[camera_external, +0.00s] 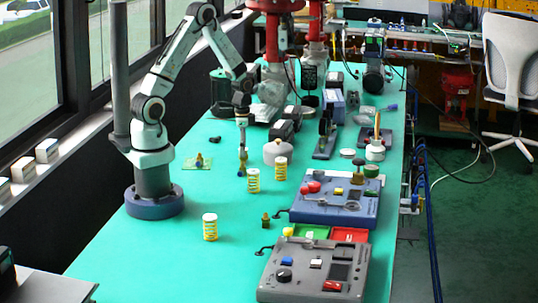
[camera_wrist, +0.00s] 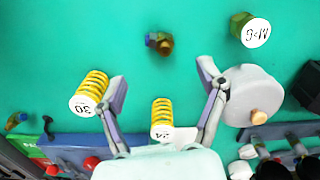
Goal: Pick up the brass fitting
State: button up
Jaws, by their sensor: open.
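A small brass fitting with a blue part (camera_wrist: 158,42) lies on the teal table in the wrist view, above and between my fingertips in the picture. A similar small piece (camera_wrist: 15,120) is at the far left edge; a brass piece (camera_external: 265,218) stands near the front in the external view.
Yellow springs with white tops (camera_wrist: 90,88) (camera_wrist: 161,112) stand near my fingers; another (camera_external: 210,228) is nearer the front. A grey rounded body with a brass knob (camera_wrist: 250,90) is beside the right finger. Blue (camera_external: 330,208) and grey (camera_external: 300,275) positioner boxes stand right.

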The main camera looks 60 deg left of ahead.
aim_at(242, 163)
notch_tip(242, 163, down, 7)
jog(key=shift+r, duration=0.2)
jog(key=shift+a, duration=0.1)
jog(key=c, duration=1.2)
